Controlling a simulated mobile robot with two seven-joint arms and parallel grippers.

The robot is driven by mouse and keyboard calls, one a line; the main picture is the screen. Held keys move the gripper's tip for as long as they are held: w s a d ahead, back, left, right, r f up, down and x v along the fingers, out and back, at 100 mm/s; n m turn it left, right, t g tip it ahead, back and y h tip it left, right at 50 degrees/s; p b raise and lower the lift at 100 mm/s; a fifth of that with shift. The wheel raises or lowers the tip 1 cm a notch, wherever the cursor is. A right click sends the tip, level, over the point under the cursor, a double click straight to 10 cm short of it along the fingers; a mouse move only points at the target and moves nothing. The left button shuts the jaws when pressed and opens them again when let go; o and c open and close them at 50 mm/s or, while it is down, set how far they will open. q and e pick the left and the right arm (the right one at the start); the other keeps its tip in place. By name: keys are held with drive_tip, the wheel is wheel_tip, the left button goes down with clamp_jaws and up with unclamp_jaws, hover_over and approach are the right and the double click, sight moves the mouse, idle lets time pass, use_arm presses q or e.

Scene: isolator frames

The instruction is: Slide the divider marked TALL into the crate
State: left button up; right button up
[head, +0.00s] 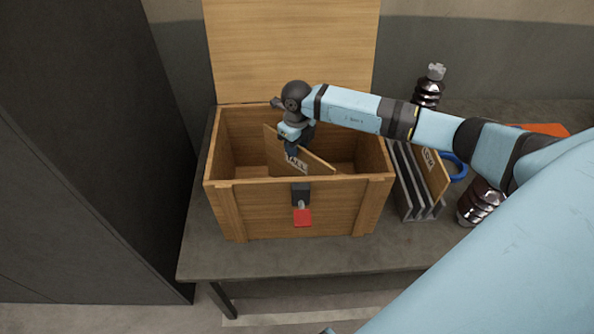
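The wooden crate (250,208) stands on the table with its lid (290,50) raised at the back. A thin wooden divider (316,165) with a white label is in the crate's opening, tilted and set slantwise to the walls. The label seems to read TALL, partly covered by my gripper. My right gripper (291,150) reaches down over the crate and is at the divider's top edge, seemingly shut on it. The divider's lower part is hidden behind the crate's front wall. My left gripper is not in view.
Right of the crate, a grey slotted rack (418,205) holds another labelled wooden board (432,168). Dark ribbed insulators (428,92) stand behind it and to its right. A blue ring (455,166) lies near. A red tag (302,217) hangs at the crate's latch. A dark cabinet stands left.

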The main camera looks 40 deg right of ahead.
drive_tip(key=shift+f, duration=0.7)
clamp_jaws()
drive_tip(key=shift+r, duration=0.15)
